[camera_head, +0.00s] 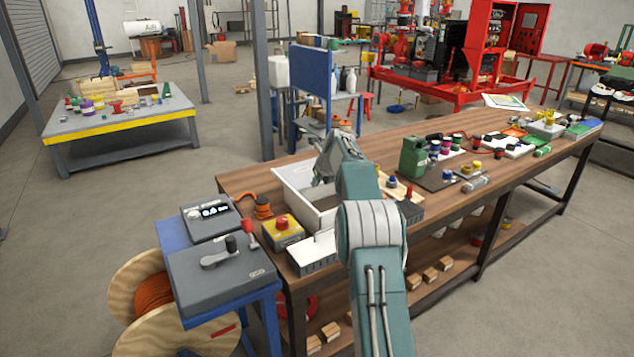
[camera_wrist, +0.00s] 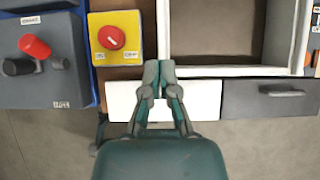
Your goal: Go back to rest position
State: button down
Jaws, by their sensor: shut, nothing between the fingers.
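My gripper (camera_wrist: 158,88) shows in the wrist view with its two fingers together and nothing between them. It is above the front edge of the wooden workbench, in front of the white tray (camera_wrist: 235,71). In the head view my teal arm reaches forward over the bench, and the gripper's fingertips are hidden behind the arm. The white tray (camera_head: 284,174) stands there beside the arm.
A yellow box with a red knob (camera_head: 283,231) sits left of the arm; it also shows in the wrist view (camera_wrist: 115,38). A grey lever box (camera_head: 220,268) stands on a blue stand. A green canister (camera_head: 413,156) and small parts crowd the bench's right.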

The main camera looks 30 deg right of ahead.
jog(key=s+a+r+n, duration=1.6)
jog(key=s+a+n, duration=0.1)
jog(key=s+a, duration=0.25)
jog(key=s+a+f+n, duration=0.2)
jog(key=s+n, duration=0.4)
jog(key=s, duration=0.3)
jog(key=s+a+f+n, duration=0.3)
jog(key=s+n, duration=0.3)
jog(key=s, duration=0.4)
jog(key=s+a+f+n+g, duration=0.1)
jog(key=s+a+f+n, duration=0.2)
jog(key=s+n, duration=0.3)
jog(key=s+a, duration=0.1)
jog(key=s, duration=0.2)
jog(key=shift+s+a, duration=0.15)
jog(key=shift+f, duration=0.1)
